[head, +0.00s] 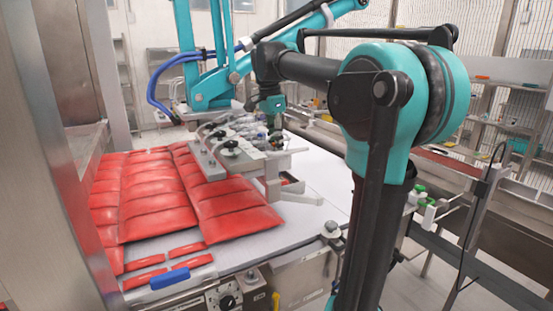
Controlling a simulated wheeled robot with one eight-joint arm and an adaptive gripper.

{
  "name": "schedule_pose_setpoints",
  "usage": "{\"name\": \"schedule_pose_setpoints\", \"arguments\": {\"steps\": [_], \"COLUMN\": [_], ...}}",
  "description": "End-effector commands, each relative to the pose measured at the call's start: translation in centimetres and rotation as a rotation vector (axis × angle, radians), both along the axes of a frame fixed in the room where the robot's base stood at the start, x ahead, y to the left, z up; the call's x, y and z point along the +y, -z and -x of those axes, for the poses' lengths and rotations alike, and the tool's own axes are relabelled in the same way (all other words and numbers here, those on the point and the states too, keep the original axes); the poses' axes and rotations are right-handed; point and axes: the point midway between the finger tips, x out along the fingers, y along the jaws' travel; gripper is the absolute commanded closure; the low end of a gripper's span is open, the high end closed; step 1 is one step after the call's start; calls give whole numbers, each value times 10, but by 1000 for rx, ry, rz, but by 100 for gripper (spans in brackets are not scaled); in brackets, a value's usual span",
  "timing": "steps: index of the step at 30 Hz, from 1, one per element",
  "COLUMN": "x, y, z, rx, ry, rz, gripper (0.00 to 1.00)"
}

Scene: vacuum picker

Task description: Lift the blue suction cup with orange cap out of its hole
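My gripper (272,122) is at the end of my teal and black arm, small in the head view, pointing down at the back of the grey picker plate. I cannot tell whether its fingers are open or shut, or whether anything is between them. The picker plate (209,163) carries several small suction cups and fittings (240,138) with dark, white, bluish and greenish parts, just left of and below my gripper. I cannot make out which is the blue suction cup with orange cap, nor its hole. Contact between gripper and fittings is unclear.
Red packs (160,207) cover the left of the white table (317,210), under and beside the picker plate. A teal linkage (208,90) with a blue hose (158,82) stands behind. A metal post (52,150) is at left. The table's right part is mostly clear.

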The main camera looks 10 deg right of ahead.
Motion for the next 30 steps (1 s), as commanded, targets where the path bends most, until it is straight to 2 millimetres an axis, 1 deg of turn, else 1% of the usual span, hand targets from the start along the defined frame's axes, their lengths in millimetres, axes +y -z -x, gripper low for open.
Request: {"name": "schedule_pose_setpoints", "arguments": {"steps": [1,4,12,17,20,23,30], "x": [0,0,0,0,0,0,0], "y": [0,0,0,-5,-14,-26,-69], "z": [0,0,0,0,0,0,0], "rx": [0,0,0,0,0,0,0], "ry": [0,0,0,0,0,0,0], "rz": [0,0,0,0,0,0,0], "gripper": [88,100,100,100,100,100,100]}}
